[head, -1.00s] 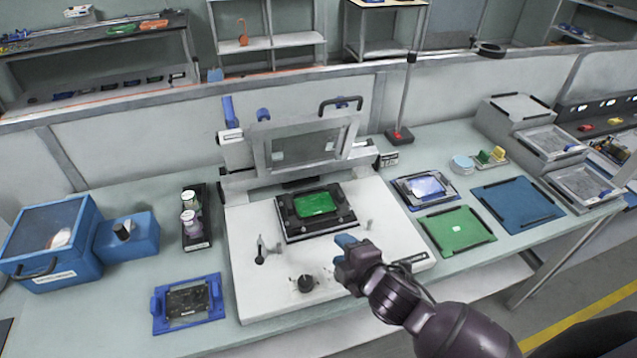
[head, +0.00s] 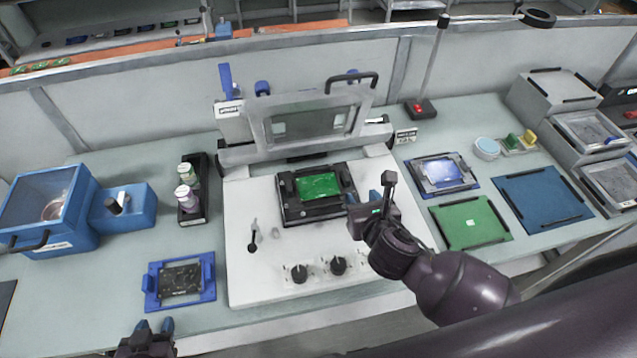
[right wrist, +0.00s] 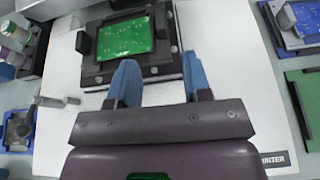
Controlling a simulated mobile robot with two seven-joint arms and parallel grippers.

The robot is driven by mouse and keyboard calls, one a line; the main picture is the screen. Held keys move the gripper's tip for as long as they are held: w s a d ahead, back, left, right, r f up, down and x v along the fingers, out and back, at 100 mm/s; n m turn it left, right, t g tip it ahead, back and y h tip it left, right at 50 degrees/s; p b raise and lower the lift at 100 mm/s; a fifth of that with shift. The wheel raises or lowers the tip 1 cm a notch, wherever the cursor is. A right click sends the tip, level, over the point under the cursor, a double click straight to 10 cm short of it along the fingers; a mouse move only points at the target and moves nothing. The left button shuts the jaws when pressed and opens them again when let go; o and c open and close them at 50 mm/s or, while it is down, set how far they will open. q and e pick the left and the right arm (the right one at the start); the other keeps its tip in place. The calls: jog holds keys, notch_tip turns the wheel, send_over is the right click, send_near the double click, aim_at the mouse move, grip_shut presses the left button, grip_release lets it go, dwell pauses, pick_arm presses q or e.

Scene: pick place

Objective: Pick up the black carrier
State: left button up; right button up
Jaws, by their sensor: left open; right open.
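The black carrier (head: 292,213) lies flat on the white printer bed, with a green circuit board (head: 318,186) in it. It also shows in the right wrist view (right wrist: 157,71), ahead of the fingers.
The printer's raised frame (head: 310,118) stands behind the carrier. A lever (head: 254,236) and knobs (head: 299,273) stick up in front. A blue carrier (head: 180,281) lies at left, a black bottle rack (head: 205,214) behind it. Green (head: 470,222) and blue mats (head: 543,198) lie at right.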

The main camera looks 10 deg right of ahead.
aim_at(346, 174)
jog(key=shift+x, duration=5.5)
